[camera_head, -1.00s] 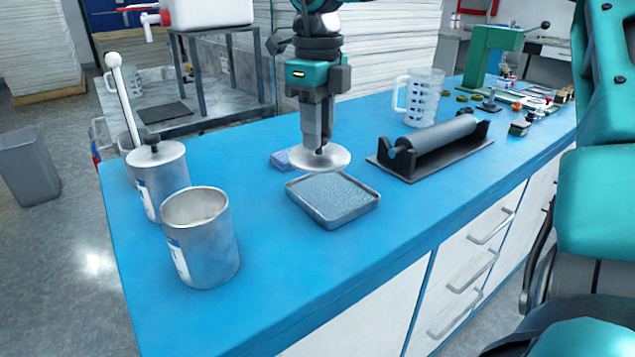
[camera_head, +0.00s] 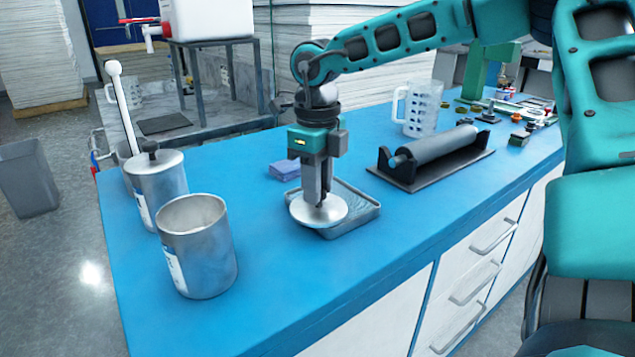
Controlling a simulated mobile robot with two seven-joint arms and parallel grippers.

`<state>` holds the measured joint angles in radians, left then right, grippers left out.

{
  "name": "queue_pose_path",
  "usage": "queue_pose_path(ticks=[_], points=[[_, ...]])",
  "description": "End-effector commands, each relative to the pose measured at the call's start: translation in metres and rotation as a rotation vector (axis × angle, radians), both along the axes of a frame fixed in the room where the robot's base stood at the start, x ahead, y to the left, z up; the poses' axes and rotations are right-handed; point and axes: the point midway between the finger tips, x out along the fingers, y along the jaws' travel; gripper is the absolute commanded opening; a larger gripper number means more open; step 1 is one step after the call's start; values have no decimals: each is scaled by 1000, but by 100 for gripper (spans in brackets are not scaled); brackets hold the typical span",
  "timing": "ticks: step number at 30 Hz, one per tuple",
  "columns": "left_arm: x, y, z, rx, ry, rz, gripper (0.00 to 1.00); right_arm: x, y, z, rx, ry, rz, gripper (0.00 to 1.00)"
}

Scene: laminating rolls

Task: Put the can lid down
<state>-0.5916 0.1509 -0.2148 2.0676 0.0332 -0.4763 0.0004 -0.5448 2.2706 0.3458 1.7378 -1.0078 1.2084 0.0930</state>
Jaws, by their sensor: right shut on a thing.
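The can lid (camera_head: 319,213) is a round silver disc. My right gripper (camera_head: 321,198) points down and is shut on the lid from above. The lid is over the left part of a shallow grey square tray (camera_head: 354,226) and covers part of it; I cannot tell whether it touches the tray. An open silver can (camera_head: 200,250) with a white and blue label stands to the left, near the front of the blue bench (camera_head: 270,285). My left gripper is not in view.
A second can (camera_head: 157,185) with its lid on and a white-handled tool (camera_head: 122,100) stand behind the open can. A blue sponge-like block (camera_head: 284,171) lies behind the tray. A roller on a stand (camera_head: 432,150) and a clear measuring jug (camera_head: 421,108) stand to the right. The front of the bench is clear.

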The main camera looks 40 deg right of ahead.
Motion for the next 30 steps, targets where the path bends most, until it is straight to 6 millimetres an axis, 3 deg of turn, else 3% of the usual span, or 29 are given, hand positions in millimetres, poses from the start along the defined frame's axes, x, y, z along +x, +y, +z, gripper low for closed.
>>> queue_pose_path(ticks=[3, 4, 11, 23, 30], points=[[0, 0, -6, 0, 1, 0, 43, 0, 0, -5, 0, 0, 0, 0], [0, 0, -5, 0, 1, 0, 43, 0, 0, -4, 0, -1, 0, 29], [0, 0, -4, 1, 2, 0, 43, 0, 0, -3, 0, 0, 0, 51], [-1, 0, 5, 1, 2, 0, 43, 0, 0, 6, 0, 0, 0, 53], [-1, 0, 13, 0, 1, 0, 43, 1, 0, 56, -1, -6, -1, 53]])
